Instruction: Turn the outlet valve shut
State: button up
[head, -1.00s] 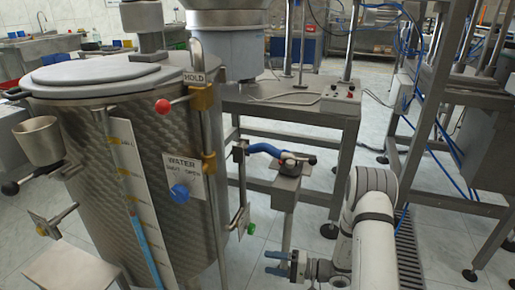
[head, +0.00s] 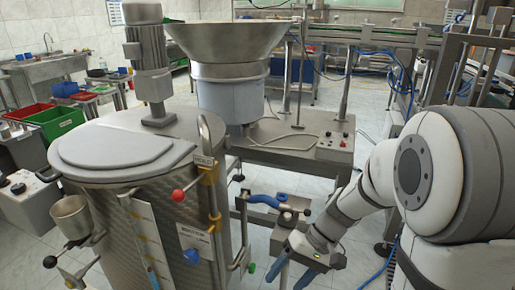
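The steel tank (head: 120,215) stands left of centre. No label reading outlet is legible, so I cannot tell for certain which fitting is the outlet valve. A green-tipped handle (head: 251,267) sits low at the tank's right side. A blue curved piece (head: 268,202) and a dark-ended lever (head: 306,212) are on a small stand right of the tank. A red-ball lever (head: 178,195) and a blue knob (head: 191,256) are on the tank front. My gripper (head: 290,274) points down, fingers apart and seemingly empty, right of the green tip and below the blue piece.
A steel table (head: 300,152) with a control box (head: 335,140) stands behind. A large funnel-shaped bowl (head: 226,42) rises behind the tank. A metal cup (head: 72,216) hangs at the tank's left.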

jog(key=s+d+r+t+h+p, duration=0.2)
jog(key=r+p, duration=0.1)
jog(key=r, duration=0.4)
jog(key=s+d+r+m+t+h+p, duration=0.1)
jog(key=s+d+r+t+h+p, duration=0.1)
jog(key=r, duration=0.5)
jog(key=s+d+r+t+h+p, duration=0.1)
jog(key=s+d+r+h+p, duration=0.1)
jog(key=d+r+p, duration=0.2)
jog(key=shift+s+r+t+h+p, duration=0.2)
jog(key=shift+r+t+h+p, duration=0.2)
jog(key=shift+r+p, duration=1.1)
